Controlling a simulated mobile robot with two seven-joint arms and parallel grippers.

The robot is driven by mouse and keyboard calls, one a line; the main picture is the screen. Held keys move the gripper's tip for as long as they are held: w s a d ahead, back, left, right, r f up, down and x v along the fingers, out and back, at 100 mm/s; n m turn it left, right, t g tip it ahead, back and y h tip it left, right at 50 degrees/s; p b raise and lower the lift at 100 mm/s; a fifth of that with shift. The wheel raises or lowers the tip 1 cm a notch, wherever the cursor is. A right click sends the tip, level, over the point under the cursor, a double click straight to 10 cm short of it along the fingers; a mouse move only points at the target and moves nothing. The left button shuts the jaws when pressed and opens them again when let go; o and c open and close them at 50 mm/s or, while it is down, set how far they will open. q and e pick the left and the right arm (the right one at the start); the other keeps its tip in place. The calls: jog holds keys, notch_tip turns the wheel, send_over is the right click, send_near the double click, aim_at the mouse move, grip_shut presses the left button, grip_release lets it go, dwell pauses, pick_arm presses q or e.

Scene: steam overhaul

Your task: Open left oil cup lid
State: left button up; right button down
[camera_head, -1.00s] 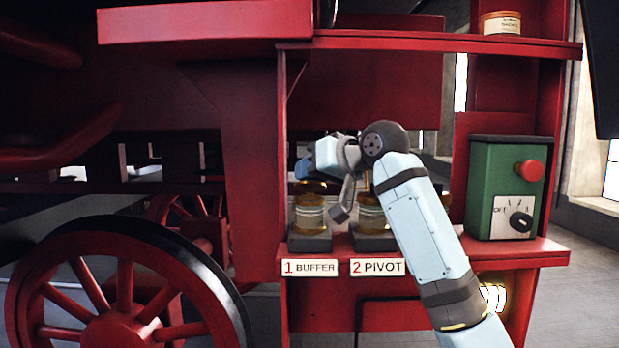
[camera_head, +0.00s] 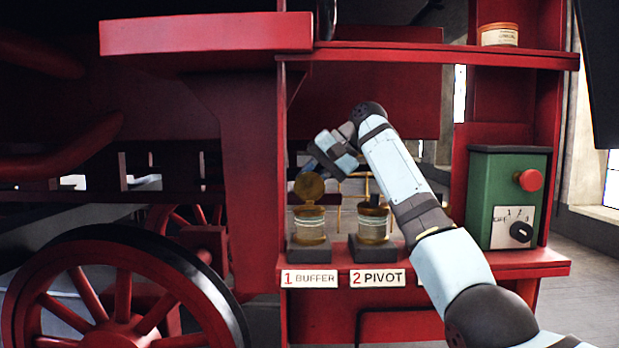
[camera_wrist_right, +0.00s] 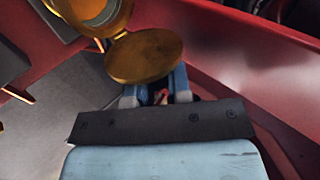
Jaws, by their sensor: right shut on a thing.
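The left oil cup (camera_head: 309,226), a glass and brass cup on a dark block, stands above the label 1 BUFFER. Its round brass lid (camera_head: 309,186) stands tipped up above the cup, and its disc also shows in the right wrist view (camera_wrist_right: 145,57). My right gripper (camera_head: 312,172) is at the lid's upper edge, shut on it. In the right wrist view the two blue fingers (camera_wrist_right: 157,92) are partly hidden behind the lid. My left gripper is not in view.
A second oil cup (camera_head: 373,223) with a dark top stands close on the right, above the label 2 PIVOT. A green control box (camera_head: 505,198) with a red button is farther right. A red shelf (camera_head: 430,50) with a tin (camera_head: 499,35) runs overhead.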

jog(key=shift+w+f+m+g, duration=0.3)
jog(key=shift+w+m+g, duration=0.3)
jog(key=shift+g, duration=0.5)
jog(key=shift+f, duration=0.1)
jog(key=c, duration=1.1)
grip_release()
